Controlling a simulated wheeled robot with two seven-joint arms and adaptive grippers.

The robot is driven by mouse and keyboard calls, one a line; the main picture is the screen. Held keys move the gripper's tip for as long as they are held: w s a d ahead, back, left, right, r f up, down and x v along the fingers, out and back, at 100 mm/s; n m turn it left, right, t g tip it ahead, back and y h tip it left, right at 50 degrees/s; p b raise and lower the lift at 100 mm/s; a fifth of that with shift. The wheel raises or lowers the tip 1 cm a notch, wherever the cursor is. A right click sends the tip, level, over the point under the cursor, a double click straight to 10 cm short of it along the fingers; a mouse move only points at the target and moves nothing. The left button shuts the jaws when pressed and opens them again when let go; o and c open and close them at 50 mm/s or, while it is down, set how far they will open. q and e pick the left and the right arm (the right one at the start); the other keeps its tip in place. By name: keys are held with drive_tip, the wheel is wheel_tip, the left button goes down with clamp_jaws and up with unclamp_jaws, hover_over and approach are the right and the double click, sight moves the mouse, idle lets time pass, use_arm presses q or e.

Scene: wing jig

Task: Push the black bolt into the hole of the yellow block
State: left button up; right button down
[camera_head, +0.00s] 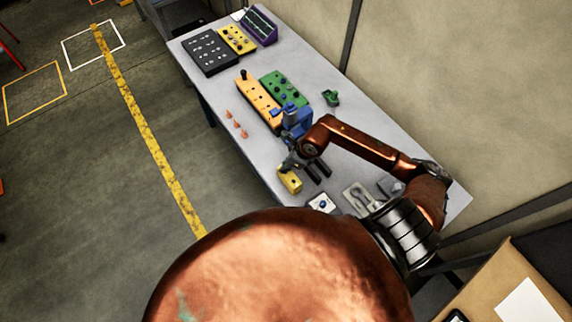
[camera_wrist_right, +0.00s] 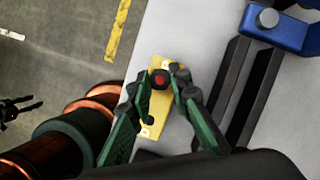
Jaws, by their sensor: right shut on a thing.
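The yellow block (camera_head: 289,181) lies near the table's front edge, and it also shows in the right wrist view (camera_wrist_right: 160,135). It has a dark round hole (camera_wrist_right: 147,118) toward its near end. My right gripper (camera_wrist_right: 165,78) is shut on the black bolt (camera_wrist_right: 159,81), whose visible end has a red centre. The bolt is over the block's far part; I cannot tell whether it is in a hole. In the head view, my right gripper (camera_head: 291,163) is just above the block. A small dark gripper shape (camera_wrist_right: 18,105) at the wrist view's left edge may be my left gripper.
Dark bars (camera_wrist_right: 250,85) and a blue fixture (camera_wrist_right: 282,25) lie right of the block. A long orange block (camera_head: 258,99), a green block (camera_head: 282,87) and small orange cones (camera_head: 237,124) are farther up the table. A white plate (camera_head: 322,203) is nearby.

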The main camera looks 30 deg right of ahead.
drive_tip(key=shift+f, duration=0.35)
drive_tip(key=c, duration=1.7)
unclamp_jaws()
drive_tip(key=shift+r, duration=0.1)
drive_tip(key=v, duration=1.2)
